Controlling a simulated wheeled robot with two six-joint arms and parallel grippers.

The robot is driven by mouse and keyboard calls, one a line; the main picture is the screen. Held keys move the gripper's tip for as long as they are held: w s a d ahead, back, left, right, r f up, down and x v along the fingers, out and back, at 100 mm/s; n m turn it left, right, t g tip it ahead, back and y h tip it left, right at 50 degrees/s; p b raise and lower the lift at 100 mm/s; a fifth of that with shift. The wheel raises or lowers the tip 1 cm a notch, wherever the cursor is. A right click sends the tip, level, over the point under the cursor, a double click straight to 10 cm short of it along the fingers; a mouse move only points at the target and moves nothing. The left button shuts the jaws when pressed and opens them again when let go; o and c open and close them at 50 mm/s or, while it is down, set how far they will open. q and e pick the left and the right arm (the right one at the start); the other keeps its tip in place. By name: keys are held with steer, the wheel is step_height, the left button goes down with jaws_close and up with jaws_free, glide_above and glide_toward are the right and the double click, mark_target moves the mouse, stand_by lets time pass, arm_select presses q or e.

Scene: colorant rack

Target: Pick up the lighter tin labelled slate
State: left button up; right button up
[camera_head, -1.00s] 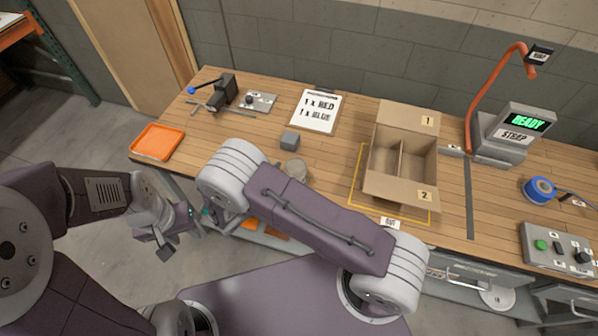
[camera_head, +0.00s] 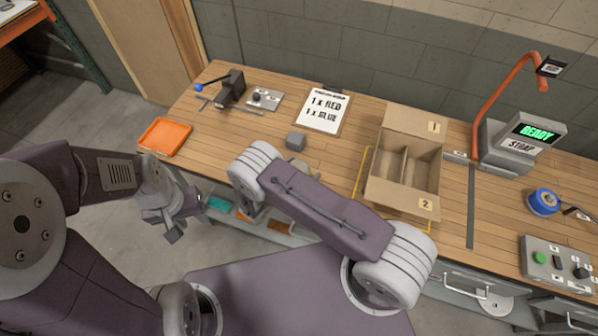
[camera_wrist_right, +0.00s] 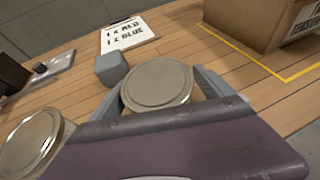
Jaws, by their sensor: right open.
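In the right wrist view, one round tin with a plain metal lid (camera_wrist_right: 158,85) stands between the two fingers of my right gripper (camera_wrist_right: 162,92), which is open. A second similar tin (camera_wrist_right: 30,140) stands at the lower left of that view, outside the fingers. No label on either tin can be read, so I cannot tell which is slate or which is lighter.
A grey block (camera_wrist_right: 111,68) stands just behind the tin; it also shows in the head view (camera_head: 296,140). An open cardboard box (camera_head: 371,190) stands to the right. An orange tray (camera_head: 165,137), a clamp (camera_head: 231,89) and a clipboard (camera_head: 322,108) lie on the wooden bench.

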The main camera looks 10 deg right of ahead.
mark_target(304, 161)
steer(key=shift+w+d+f, duration=0.15)
steer(key=shift+w+d, duration=0.1)
steer(key=shift+d, duration=0.1)
steer(key=c, duration=1.7)
steer(key=shift+r, duration=0.35)
steer(key=shift+c, duration=0.2)
step_height(304, 161, up, 3)
steer(key=shift+w+b, duration=0.1)
steer(key=shift+b, duration=0.4)
steer(key=s+d+r+b, duration=0.1)
steer(key=s+d+r, duration=0.6)
steer(key=s, duration=0.2)
steer(key=shift+s+r+b, duration=0.15)
steer(key=shift+s+b, duration=0.05)
steer(key=shift+b, duration=0.1)
